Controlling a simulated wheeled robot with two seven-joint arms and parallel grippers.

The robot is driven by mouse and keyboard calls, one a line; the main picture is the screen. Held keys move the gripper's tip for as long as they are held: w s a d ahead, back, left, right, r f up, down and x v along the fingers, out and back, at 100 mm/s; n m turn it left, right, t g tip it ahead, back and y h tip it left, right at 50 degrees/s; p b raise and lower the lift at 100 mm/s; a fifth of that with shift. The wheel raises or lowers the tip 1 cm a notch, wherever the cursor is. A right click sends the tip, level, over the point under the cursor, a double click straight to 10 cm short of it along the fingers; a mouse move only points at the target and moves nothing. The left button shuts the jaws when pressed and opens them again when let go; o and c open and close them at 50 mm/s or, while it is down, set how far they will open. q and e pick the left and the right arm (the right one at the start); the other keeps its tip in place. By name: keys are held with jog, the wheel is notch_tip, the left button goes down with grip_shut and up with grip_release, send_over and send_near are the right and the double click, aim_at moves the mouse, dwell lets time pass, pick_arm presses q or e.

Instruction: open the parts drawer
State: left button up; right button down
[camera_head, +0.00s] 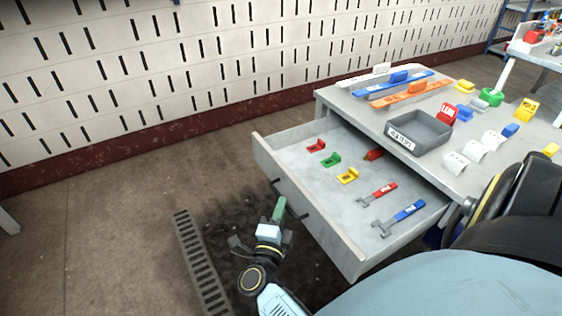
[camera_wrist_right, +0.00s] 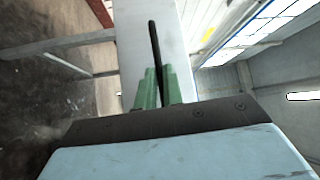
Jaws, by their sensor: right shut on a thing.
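The parts drawer (camera_head: 328,232) is pulled well out of the grey workbench, and its inside shows from above. A dark bar handle (camera_head: 301,213) runs along its front panel. My right gripper (camera_head: 279,207) is at the handle with its green fingers shut on it. In the right wrist view the black handle bar (camera_wrist_right: 154,45) runs between the two green fingers (camera_wrist_right: 158,90), in front of the pale drawer front (camera_wrist_right: 133,45). My left gripper is not in view.
The bench top (camera_head: 350,101) carries a grey tray (camera_head: 420,139), coloured rails and several small parts. A floor grate (camera_head: 198,262) lies left of my right arm. Open floor lies at the left.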

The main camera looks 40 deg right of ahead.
jog(key=c, duration=1.5)
grip_release()
